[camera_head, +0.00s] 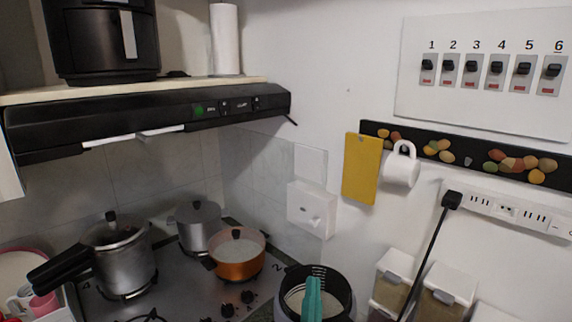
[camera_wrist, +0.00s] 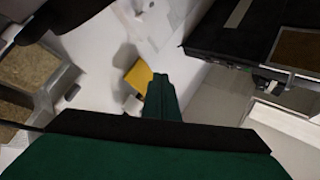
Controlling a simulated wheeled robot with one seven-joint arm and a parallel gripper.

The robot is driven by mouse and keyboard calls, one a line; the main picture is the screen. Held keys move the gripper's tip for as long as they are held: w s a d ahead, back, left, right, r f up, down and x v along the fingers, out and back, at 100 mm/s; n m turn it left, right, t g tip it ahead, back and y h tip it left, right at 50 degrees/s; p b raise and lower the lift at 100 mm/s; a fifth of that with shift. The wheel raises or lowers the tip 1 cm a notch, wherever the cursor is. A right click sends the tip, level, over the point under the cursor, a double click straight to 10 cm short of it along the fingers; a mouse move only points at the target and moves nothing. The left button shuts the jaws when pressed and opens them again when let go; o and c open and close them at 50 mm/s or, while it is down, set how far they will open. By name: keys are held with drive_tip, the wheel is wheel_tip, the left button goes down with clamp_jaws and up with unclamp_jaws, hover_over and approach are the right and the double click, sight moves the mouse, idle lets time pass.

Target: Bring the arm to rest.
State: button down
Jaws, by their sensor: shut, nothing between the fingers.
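My gripper (camera_wrist: 161,80) shows in the wrist view as two dark green fingers lying side by side, shut and empty. It points toward the white wall and the yellow card (camera_wrist: 139,74), with nothing touching its tips that I can see. In the head view a teal two-pronged shape (camera_head: 313,297) stands at the bottom centre inside a dark round rim. I cannot tell whether it is part of my gripper. Most of my arm is out of view.
The range hood (camera_head: 150,115) overhangs the stove on the left, with a pressure cooker (camera_head: 118,262) and orange pot (camera_head: 238,256) below. A mug (camera_head: 402,168) hangs right. Spice dispensers (camera_head: 440,296) and a cable (camera_head: 428,248) are at lower right. Open space lies before the wall.

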drive_tip(key=s+a+f+n+g+y, duration=0.1)
drive_tip(key=s+f+n+g+y, duration=0.15)
drive_tip(key=s+f, duration=0.6)
drive_tip(key=s+a+f+n+g+y, duration=0.15)
drive_tip(key=s+f+n, duration=0.35)
drive_tip(key=f, duration=0.7)
drive_tip(key=s+a+f+g, duration=0.1)
drive_tip(key=s+f, duration=0.2)
drive_tip(key=s, duration=0.4)
drive_tip(key=s+a+f+g, duration=0.1)
drive_tip(key=s+f, duration=0.2)
drive_tip(key=s, duration=0.5)
drive_tip(key=s+a+f+n+g+h, duration=0.1)
drive_tip(key=s+f+g, duration=0.1)
drive_tip(key=s, duration=0.6)
drive_tip(key=shift+f, duration=0.4)
